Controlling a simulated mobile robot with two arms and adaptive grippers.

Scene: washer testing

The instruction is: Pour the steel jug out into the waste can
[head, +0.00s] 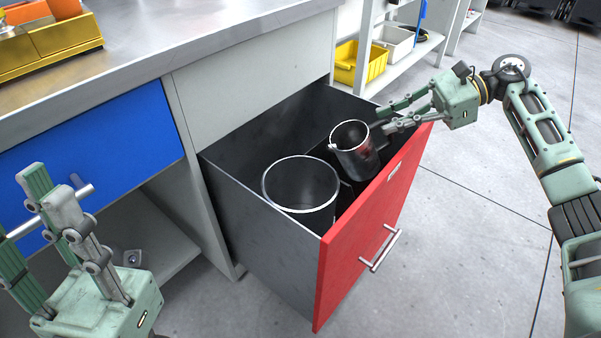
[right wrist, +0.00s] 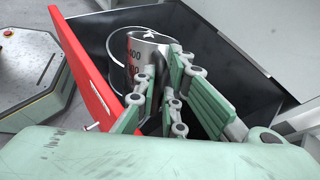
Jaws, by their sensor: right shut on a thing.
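The steel jug (head: 357,157) is held over the open drawer, its mouth tilted slightly to the left. My right gripper (head: 382,118) is shut on its right side near the rim. In the right wrist view the fingers (right wrist: 164,68) press on the jug (right wrist: 134,62), which shows dark printed marks. The waste can (head: 299,190), a wide open metal bucket, stands in the drawer just left of the jug. The jug's contents are hidden, and I see no stream between them. My left gripper (head: 22,212) is open and empty at lower left, in front of the blue drawer.
The pulled-out drawer has a red front (head: 372,235) and dark walls (head: 265,235). A steel worktop (head: 190,45) runs above it, with a blue drawer front (head: 100,150) at left. The floor at right is clear.

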